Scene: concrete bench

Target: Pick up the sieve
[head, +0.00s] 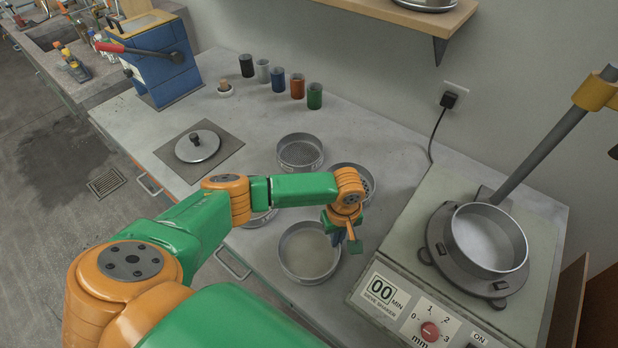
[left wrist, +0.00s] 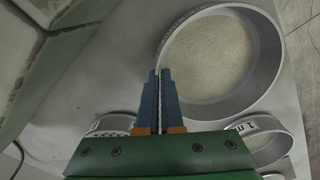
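The sieve (head: 283,262), a wide round metal ring with a pale mesh floor, lies flat on the bench, left of the shaker. In the left wrist view the sieve (left wrist: 262,82) fills the upper right, its near wall at the fingers. My left gripper (head: 338,240) reaches down at the sieve's right rim. In the left wrist view the blue fingers of my left gripper (left wrist: 160,78) are almost together, with the sieve's thin wall seemingly between them. The fingertip contact is partly hidden. My right gripper is not in view.
Other sieves stand close by: one behind (head: 300,152), one beside my wrist (head: 366,184), one partly under my arm (head: 258,218). The sieve shaker (head: 400,285), carrying a pan (head: 488,238), is at right. Coloured cups (head: 278,80) stand at the back.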

